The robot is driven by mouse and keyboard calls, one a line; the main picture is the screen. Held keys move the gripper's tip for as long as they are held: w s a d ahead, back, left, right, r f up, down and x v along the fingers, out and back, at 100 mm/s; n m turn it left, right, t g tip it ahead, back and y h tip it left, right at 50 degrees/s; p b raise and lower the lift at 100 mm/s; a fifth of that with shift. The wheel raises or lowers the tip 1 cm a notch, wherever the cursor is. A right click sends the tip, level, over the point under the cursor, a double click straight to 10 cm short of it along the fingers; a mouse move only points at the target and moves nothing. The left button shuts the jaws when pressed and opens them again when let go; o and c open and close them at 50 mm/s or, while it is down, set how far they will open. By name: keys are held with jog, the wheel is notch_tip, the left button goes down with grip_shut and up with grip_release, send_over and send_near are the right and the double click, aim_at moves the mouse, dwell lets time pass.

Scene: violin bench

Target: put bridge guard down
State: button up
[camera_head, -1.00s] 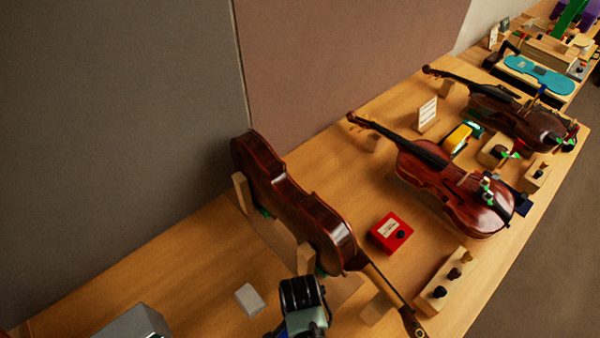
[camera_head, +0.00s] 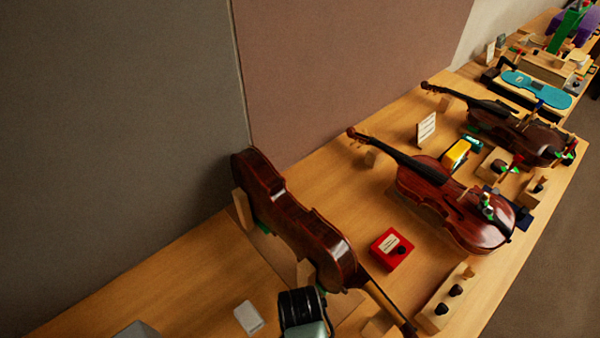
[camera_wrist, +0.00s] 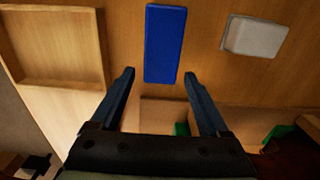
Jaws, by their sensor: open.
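A flat blue rectangular piece (camera_wrist: 165,45) lies on the wooden bench in the wrist view; it looks like the bridge guard, but I cannot be sure. My gripper (camera_wrist: 159,74) is open. Its two fingertips are apart, near the lower end of the blue piece, one to each side of it, with nothing seen gripped. Whether the fingers are above the piece or level with it is unclear. In the head view only my dark wrist (camera_head: 303,310) shows at the bottom edge; the fingers and the blue piece are out of sight there.
A light grey block (camera_wrist: 255,37) lies right of the blue piece. A shallow wooden tray (camera_wrist: 52,83) is at left. A violin on its side (camera_head: 300,225) stands beside my wrist. A red box (camera_head: 391,249) and another violin (camera_head: 455,205) are farther right. Bench left of the grey block is mostly clear.

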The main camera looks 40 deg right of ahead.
notch_tip(320, 180, up, 9)
jog(key=w+d+r+n+t+h, duration=0.25)
jog(key=w+r+n+t, duration=0.35)
jog(key=w+r, duration=0.95)
jog(key=w+a+r+n+t, duration=0.1)
jog(key=w+a+r+t, duration=0.2)
jog(key=r, duration=0.5)
jog(key=w+a+r+n+t, duration=0.1)
jog(key=w+r+n+t, duration=0.1)
jog(key=w+r+t, duration=0.35)
jog(key=s+a+r+n+t, duration=0.1)
jog(key=a+r+n+t, duration=0.15)
jog(key=r, duration=0.65)
jog(key=s+a+r+n+t, duration=0.1)
jog(key=a+r+t, duration=0.15)
jog(key=r, duration=0.65)
jog(key=s+a+r+n+t+y, duration=0.1)
jog(key=s+a+r+n+t, duration=0.1)
jog(key=r, duration=0.7)
jog(key=s+a+r+n+t+y, duration=0.1)
jog(key=s+a+r+n+t, duration=0.2)
jog(key=s+r+t, duration=0.3)
jog(key=s+a+r, duration=0.1)
jog(key=s+r, duration=0.2)
jog(key=r, duration=0.1)
jog(key=shift+s+a+r, duration=0.15)
jog(key=shift+a+r, duration=0.05)
jog(key=shift+r, duration=0.05)
jog(key=shift+y, duration=0.25)
